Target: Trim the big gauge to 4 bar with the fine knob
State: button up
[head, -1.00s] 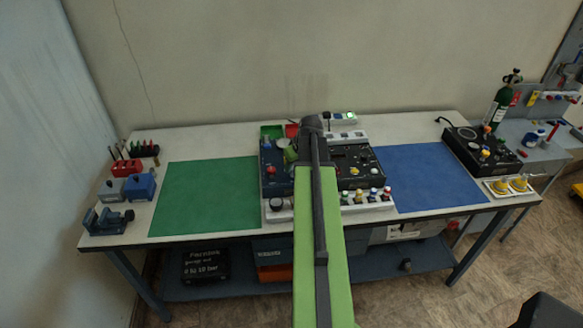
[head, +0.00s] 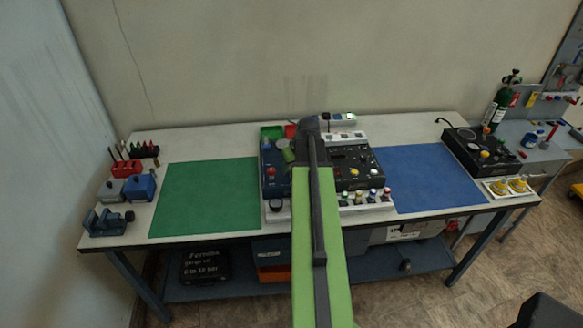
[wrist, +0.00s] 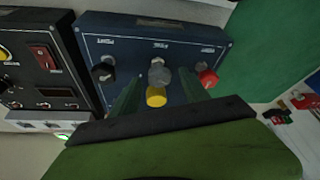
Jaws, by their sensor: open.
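In the wrist view a dark blue panel (wrist: 130,45) carries a black knob (wrist: 103,71) on the left, a grey post with a yellow-capped knob (wrist: 156,97) in the middle, and a red knob (wrist: 208,78) on the right. The labels above them are too small to read. My gripper (wrist: 158,92) is open, with its green fingers on either side of the middle knob; I cannot tell if they touch it. In the head view the blue panel (head: 273,187) is partly behind my arm. No big gauge reading can be made out.
A black panel with a red switch (wrist: 45,58) and yellow button adjoins the blue one. A green mat (head: 205,195) and a blue mat (head: 430,175) lie clear on either side. Small blocks and tools stand at the left end, another black unit (head: 482,150) at the right.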

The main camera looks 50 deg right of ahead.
jog(key=p+v, duration=1.5)
jog(key=v, duration=0.2)
jog(key=shift+a, duration=0.1)
